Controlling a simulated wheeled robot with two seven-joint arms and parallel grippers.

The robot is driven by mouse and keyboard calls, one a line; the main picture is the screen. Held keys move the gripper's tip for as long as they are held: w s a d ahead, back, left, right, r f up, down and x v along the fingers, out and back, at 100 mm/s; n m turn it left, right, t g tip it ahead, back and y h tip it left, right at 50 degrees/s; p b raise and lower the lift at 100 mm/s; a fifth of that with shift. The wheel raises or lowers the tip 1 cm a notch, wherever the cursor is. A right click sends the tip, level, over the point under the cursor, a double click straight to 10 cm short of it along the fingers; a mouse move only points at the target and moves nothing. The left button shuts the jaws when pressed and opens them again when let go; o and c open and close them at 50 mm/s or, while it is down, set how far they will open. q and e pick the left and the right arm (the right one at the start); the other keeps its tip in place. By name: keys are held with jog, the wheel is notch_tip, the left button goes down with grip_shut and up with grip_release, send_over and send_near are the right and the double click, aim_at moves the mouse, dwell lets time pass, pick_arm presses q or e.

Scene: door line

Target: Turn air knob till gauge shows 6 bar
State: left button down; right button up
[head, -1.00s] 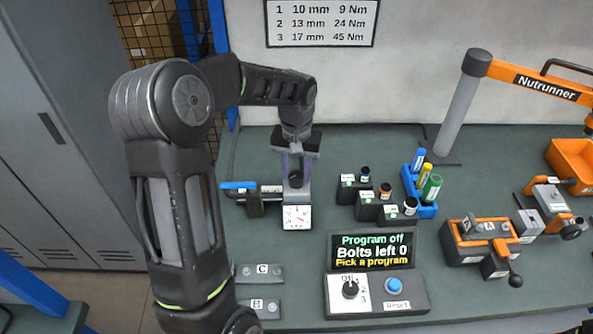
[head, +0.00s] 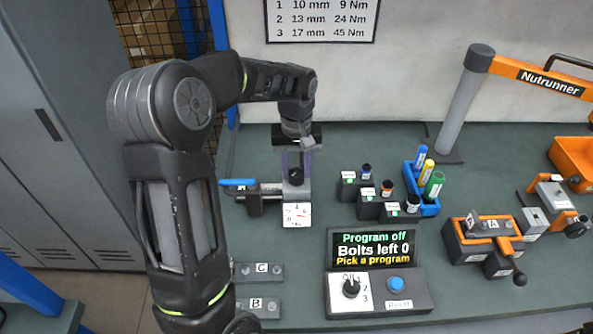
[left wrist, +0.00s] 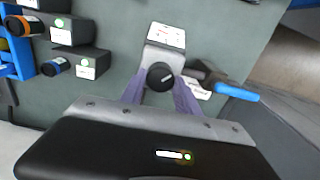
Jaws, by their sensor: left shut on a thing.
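The air knob (head: 296,177) is a small dark round knob on a grey regulator block at the back left of the bench. It also shows in the left wrist view (left wrist: 160,76), with a pale pointer mark on it. My left gripper (head: 297,168) comes down from above, its purple fingers on both sides of the knob and shut on it. The white square gauge (head: 297,215) sits just in front of the knob. Its needle looks reddish, but its reading is too small to tell. My right gripper is not in view.
A blue lever (head: 238,183) sits left of the knob. Black holders (head: 376,207) with sockets and a blue marker tray (head: 429,206) stand to the right. A control box (head: 375,290) with a screen reading "Program off" is in front. Fixtures C and B are at front left.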

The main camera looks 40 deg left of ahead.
aim_at(296, 172)
pick_arm(q)
jog(key=n+b, duration=0.1)
jog(key=n, duration=0.3)
jog(key=shift+n, duration=0.3)
jog(key=shift+n+b, duration=0.55)
jog(key=shift+n, duration=1.35)
jog(key=c, duration=0.9)
grip_release()
notch_tip(296, 172, up, 8)
jog(key=shift+f+b, duration=0.1)
jog(key=shift+b, duration=0.3)
